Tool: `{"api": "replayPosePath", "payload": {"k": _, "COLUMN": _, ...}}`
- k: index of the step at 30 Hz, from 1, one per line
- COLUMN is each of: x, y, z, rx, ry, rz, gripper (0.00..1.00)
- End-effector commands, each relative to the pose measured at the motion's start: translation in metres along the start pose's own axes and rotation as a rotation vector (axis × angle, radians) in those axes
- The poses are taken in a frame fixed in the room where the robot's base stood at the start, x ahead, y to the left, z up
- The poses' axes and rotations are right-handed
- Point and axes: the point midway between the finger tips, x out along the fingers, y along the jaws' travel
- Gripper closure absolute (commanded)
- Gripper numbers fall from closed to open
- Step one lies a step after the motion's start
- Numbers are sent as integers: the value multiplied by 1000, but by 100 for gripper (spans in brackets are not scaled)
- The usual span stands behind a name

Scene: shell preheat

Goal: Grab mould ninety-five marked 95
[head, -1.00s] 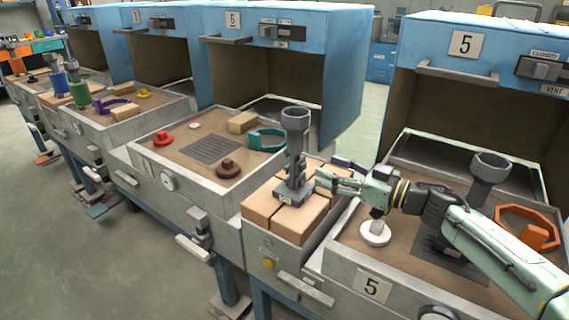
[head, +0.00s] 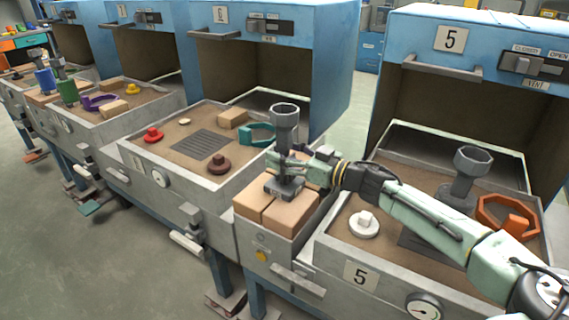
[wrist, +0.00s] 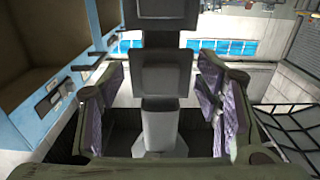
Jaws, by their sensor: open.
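A dark grey mould (head: 285,125) with a cup-shaped top and a stepped stem stands upright on pale bricks between two trays. A small label shows on its base, but I cannot read the number. My gripper (head: 284,157) is open at the mould's stem, with the fingers reaching in from the right. In the wrist view the mould's stem (wrist: 160,75) stands between the two purple-padded fingers, with gaps at both sides. A similar grey mould (head: 465,172) stands in the right tray, partly behind my arm.
The right tray (head: 335,245), marked 5, also holds a white knobbed disc (head: 364,224) and an orange ring-shaped piece (head: 506,217). The middle tray (head: 150,165) holds red and brown knobs, a block and a teal clamp (head: 259,134). Blue hooded ovens (head: 265,60) stand behind.

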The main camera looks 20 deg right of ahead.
Motion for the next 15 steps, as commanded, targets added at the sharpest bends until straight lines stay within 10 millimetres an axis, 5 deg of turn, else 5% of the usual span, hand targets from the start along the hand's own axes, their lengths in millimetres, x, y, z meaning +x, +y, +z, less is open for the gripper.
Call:
{"api": "replayPosePath", "payload": {"k": 3, "x": 0, "y": 0, "z": 0, "rx": 0, "ry": 0, "rz": 0, "gripper": 42}}
{"api": "replayPosePath", "payload": {"k": 15, "x": 0, "y": 0, "z": 0, "rx": -1, "ry": 0, "rz": 0, "gripper": 68}}
